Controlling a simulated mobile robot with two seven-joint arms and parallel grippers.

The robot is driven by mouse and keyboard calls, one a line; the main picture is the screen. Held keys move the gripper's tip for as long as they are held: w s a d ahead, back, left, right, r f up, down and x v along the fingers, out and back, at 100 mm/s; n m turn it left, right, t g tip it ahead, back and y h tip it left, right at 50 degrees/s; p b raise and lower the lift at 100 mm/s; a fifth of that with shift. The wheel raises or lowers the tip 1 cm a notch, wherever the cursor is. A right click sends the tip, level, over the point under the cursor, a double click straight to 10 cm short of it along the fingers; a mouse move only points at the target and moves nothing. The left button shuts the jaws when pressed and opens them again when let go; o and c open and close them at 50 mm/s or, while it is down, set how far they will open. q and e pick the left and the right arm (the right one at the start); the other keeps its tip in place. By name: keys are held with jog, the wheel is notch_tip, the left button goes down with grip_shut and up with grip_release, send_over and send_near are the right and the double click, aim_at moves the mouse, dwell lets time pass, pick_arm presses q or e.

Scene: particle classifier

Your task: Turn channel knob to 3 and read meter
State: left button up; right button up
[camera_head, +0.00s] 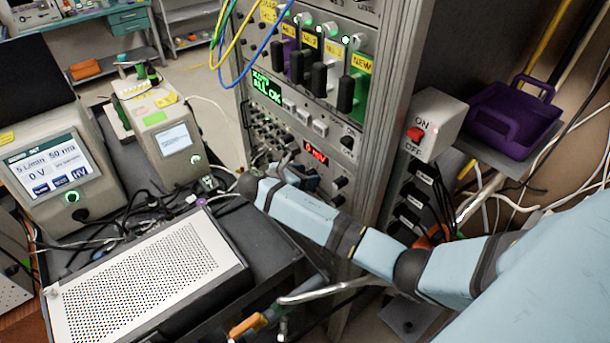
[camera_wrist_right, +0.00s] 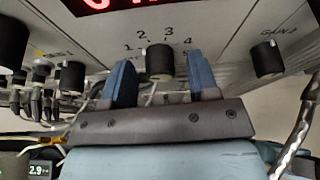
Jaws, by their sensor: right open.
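The channel knob (camera_wrist_right: 160,62) is a black knob on the grey panel in the right wrist view, with the numerals 1 to 4 around it. Its pointer mark cannot be made out. My right gripper (camera_wrist_right: 161,80) is open, with one blue finger on each side of the knob and gaps visible between them. In the head view my right arm reaches to the rack, and its gripper (camera_head: 284,165) is small there and hides the knob. The meter (camera_head: 316,153) shows red digits that look like 0 mV. Its display is cut off in the wrist view (camera_wrist_right: 108,4). My left gripper is out of view.
Other black knobs flank the channel knob, including the one labelled gain (camera_wrist_right: 267,60). Plugged cables (camera_wrist_right: 35,95) crowd the left. In the head view, an ON/OFF switch box (camera_head: 436,127) and purple basket (camera_head: 510,118) stand right of the rack. A perforated box (camera_head: 150,285) sits front left.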

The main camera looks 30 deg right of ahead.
jog(key=c, duration=0.8)
jog(key=shift+c, duration=0.7)
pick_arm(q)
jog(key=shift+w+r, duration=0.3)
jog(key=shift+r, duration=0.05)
